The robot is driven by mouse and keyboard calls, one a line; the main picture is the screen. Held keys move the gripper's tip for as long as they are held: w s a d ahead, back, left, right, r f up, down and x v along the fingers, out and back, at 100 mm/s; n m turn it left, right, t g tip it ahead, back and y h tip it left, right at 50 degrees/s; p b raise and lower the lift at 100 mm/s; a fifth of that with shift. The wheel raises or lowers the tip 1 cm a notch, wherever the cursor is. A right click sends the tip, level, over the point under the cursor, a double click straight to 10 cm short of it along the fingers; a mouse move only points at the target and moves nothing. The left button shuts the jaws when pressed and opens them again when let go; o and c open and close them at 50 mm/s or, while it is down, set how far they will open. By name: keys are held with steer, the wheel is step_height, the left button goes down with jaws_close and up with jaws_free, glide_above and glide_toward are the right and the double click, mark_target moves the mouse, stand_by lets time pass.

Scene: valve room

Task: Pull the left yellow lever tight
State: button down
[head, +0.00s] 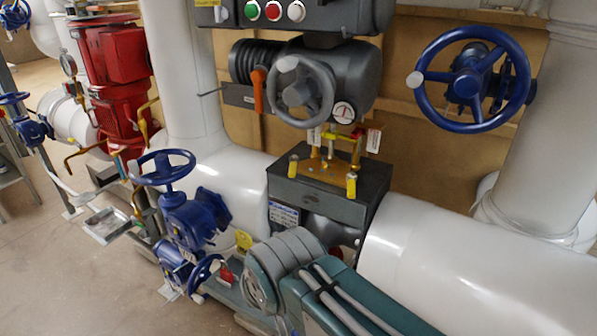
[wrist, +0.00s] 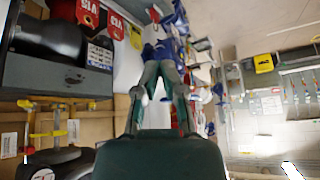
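The left yellow lever (head: 293,165) stands upright at the left front of the dark box's (head: 345,206) top in the head view. A second yellow lever (head: 351,185) stands to its right. My gripper (wrist: 160,48) shows in the wrist view, with its fingers drawn together at the tips and nothing visible between them. It points away from the box, which appears upside down at the left there. It touches neither lever. My gripper is not visible in the head view, where my arm covers the bottom middle. I cannot clearly make out the left lever in the wrist view.
A grey handwheel (head: 304,92) and an orange lever (head: 259,90) sit above the box. A large blue handwheel (head: 473,80) is at upper right. Blue valves (head: 190,222) stand to the left. White pipes (head: 470,265) flank the box. Open floor lies at lower left.

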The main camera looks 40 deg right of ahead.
steer(key=w+d+m+t+h, duration=0.1)
steer(key=w+d+m+t, duration=0.1)
steer(key=w+d+m, duration=0.3)
steer(key=m+t+h, duration=0.7)
steer(key=m+t, duration=0.1)
steer(key=m, duration=0.9)
glide_toward(293, 167)
steer(key=s, duration=0.4)
steer(key=shift+d+f, duration=0.2)
steer(key=shift+f, duration=0.1)
steer(key=x, duration=1)
steer(key=shift+a+f, duration=0.1)
steer(key=shift+f, duration=0.1)
